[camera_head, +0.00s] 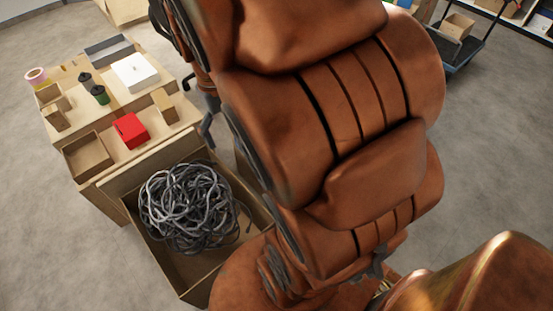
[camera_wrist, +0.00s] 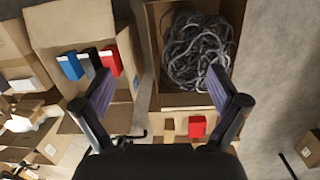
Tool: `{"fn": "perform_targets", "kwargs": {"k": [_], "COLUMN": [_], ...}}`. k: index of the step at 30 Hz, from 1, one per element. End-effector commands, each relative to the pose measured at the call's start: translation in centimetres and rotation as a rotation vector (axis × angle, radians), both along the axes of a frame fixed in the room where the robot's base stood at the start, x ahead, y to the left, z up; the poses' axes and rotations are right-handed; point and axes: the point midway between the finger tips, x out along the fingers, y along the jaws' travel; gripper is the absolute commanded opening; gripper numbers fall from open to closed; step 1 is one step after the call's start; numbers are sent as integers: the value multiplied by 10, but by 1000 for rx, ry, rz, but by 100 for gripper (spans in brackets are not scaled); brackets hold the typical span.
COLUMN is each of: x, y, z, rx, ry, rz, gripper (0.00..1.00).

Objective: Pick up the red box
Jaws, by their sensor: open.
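A red box (camera_head: 130,130) sits on the cardboard surface (camera_head: 128,157) at the left in the head view. It also shows in the wrist view (camera_wrist: 197,126), below the carton of cables and near the right finger. My gripper (camera_wrist: 161,84) is open and empty in the wrist view, its two dark fingers wide apart. It is apart from the red box. The head view does not show my gripper; my large brown arm fills its middle. A second red item (camera_wrist: 110,61) stands in a carton at the upper left of the wrist view, beside a black and a blue one.
Beside the red box are an open carton (camera_head: 88,156), a small tan box (camera_head: 165,105), a white box (camera_head: 135,73) and dark-lidded cups (camera_head: 99,94). A carton of grey cables (camera_head: 168,277) stands in front. A trolley (camera_head: 459,52) is at the upper right. Grey floor is clear at left.

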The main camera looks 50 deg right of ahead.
Motion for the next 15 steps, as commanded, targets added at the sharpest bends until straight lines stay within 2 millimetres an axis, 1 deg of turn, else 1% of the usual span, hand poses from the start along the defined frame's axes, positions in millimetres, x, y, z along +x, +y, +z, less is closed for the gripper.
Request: {"fn": "perform_targets", "kwargs": {"k": [1,6,8,9,11,15], "x": [12,47,57,64,75,97], "y": [-13,-53,-68,-78,-93,-129], "z": [-23,-64,-80,-91,-107,-148], "rx": [-7,-25,-32,-34,-40,-49], "ry": [0,-9,-9,-9,-14,-16], "rz": [-14,-37,-44,-46,-50,-50], "gripper": [97,97,97,97,97,97]}}
